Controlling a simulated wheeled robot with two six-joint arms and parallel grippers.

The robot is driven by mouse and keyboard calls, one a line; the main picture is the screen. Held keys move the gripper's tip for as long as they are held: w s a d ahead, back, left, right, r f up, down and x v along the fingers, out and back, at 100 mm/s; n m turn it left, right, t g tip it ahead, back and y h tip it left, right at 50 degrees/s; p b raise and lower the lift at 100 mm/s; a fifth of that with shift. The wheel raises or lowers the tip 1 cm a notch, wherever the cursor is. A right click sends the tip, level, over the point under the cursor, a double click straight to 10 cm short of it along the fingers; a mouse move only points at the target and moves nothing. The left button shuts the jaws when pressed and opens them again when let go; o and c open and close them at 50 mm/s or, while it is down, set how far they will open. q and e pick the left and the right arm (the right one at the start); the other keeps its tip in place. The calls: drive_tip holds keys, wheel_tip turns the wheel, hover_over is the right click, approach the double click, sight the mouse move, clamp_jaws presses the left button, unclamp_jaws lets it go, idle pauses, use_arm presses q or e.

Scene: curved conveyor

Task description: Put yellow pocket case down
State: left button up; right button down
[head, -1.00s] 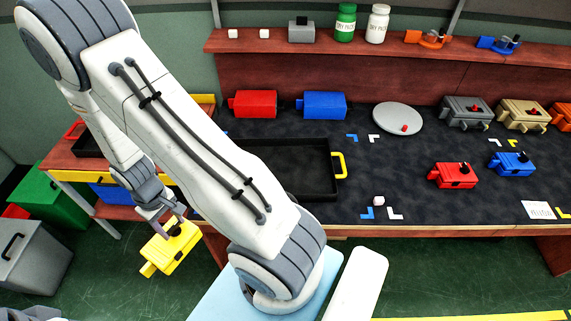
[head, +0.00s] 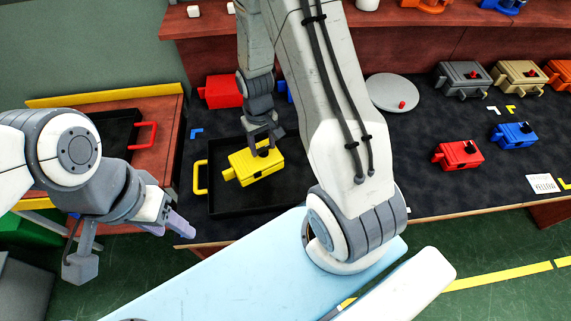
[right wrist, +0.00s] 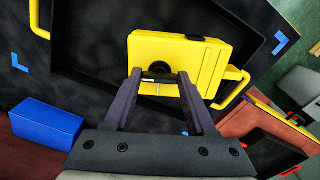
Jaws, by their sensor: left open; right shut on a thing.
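The yellow pocket case (head: 257,165) is over the black tray with yellow handles (head: 224,204) on the dark table. My right gripper (head: 264,144) is shut on the case's black knob from above. In the right wrist view the case (right wrist: 181,62) sits between the fingertips of my right gripper (right wrist: 160,76), with the tray's floor and rim (right wrist: 62,70) around it. I cannot tell whether the case touches the tray floor. My left gripper (head: 172,222) is open and empty at the left, in front of the table edge.
A black tray with a red handle (head: 146,135) lies on the wooden side table at left. Red (head: 458,155) and blue (head: 514,135) cases stand to the right.

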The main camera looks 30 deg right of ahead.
drive_tip(key=s+d+r+m+b, duration=0.1)
drive_tip(key=s+d+m+b, duration=0.2)
drive_tip(key=d, duration=0.7)
drive_tip(key=s+d+r+m+b, duration=0.1)
drive_tip(key=s+d+b, duration=0.1)
drive_tip(key=s+d, duration=0.5)
drive_tip(key=w+a+f, duration=0.2)
drive_tip(key=f, duration=0.1)
drive_tip(key=w+a+f+p, duration=0.1)
drive_tip(key=w+a+f, duration=0.1)
drive_tip(key=w+f, duration=0.1)
drive_tip(key=w+a+f+p, duration=0.1)
drive_tip(key=w+a+f, duration=0.1)
drive_tip(key=a+f, duration=0.1)
drive_tip(key=shift+w+a+f, duration=0.1)
drive_tip(key=shift+w+f, duration=0.2)
drive_tip(key=shift+f, duration=0.35)
drive_tip(key=shift+f, duration=0.2)
drive_tip(key=shift+c, duration=1.1)
unclamp_jaws()
